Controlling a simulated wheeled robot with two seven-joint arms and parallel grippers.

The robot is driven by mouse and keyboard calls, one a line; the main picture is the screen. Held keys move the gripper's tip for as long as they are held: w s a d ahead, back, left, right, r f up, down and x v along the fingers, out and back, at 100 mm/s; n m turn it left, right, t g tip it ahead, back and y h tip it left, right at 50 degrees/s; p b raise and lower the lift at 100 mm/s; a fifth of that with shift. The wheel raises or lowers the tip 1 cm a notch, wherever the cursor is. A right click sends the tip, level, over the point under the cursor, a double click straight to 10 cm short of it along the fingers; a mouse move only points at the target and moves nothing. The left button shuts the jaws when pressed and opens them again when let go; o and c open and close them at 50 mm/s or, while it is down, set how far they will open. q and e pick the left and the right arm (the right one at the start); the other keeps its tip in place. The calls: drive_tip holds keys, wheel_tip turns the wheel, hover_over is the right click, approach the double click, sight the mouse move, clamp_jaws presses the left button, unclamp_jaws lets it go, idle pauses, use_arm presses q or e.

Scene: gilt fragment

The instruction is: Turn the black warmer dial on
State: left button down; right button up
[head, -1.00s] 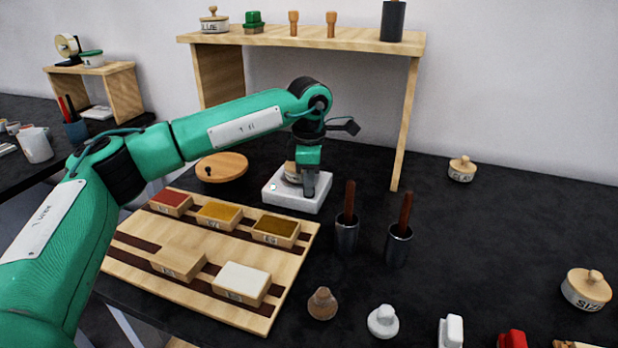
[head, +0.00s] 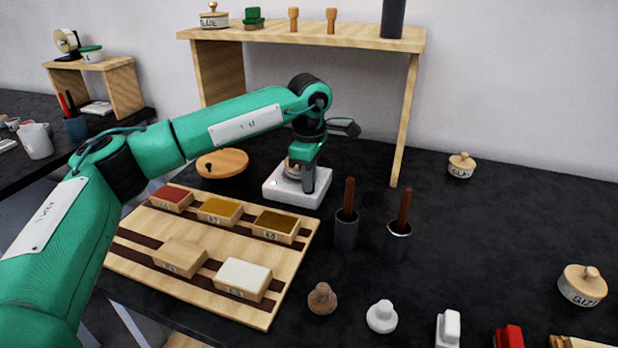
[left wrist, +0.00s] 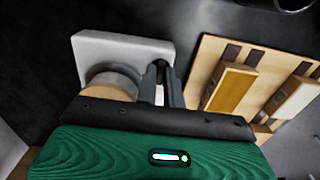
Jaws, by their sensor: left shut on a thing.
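The warmer (head: 292,197) is a white box on the black bench, with a small greenish light on its left side. A pale round pot (head: 291,168) sits on top, partly behind my gripper. My left gripper (head: 308,186) points down at the warmer's front right side. In the left wrist view, the dark fingers (left wrist: 165,82) are close together beside the warmer (left wrist: 120,48) and the pot (left wrist: 112,82). They are shut on the black dial, which they hide, so its setting cannot be read. My right gripper is not in view.
A striped wooden board (head: 150,258) with several pigment blocks lies in front of the warmer. Two dark cups with brown handles (head: 347,228) (head: 398,240) stand to the right. A round wooden lid (head: 222,162) lies to the left, and a wooden shelf (head: 300,38) stands behind.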

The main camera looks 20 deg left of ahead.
use_arm(q)
drive_tip(key=c, duration=1.5)
unclamp_jaws()
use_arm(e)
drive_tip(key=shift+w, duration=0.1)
use_arm(q)
wheel_tip(320, 180, up, 14)
drive_tip(key=shift+f+p, duration=0.1)
drive_tip(key=shift+p, duration=0.25)
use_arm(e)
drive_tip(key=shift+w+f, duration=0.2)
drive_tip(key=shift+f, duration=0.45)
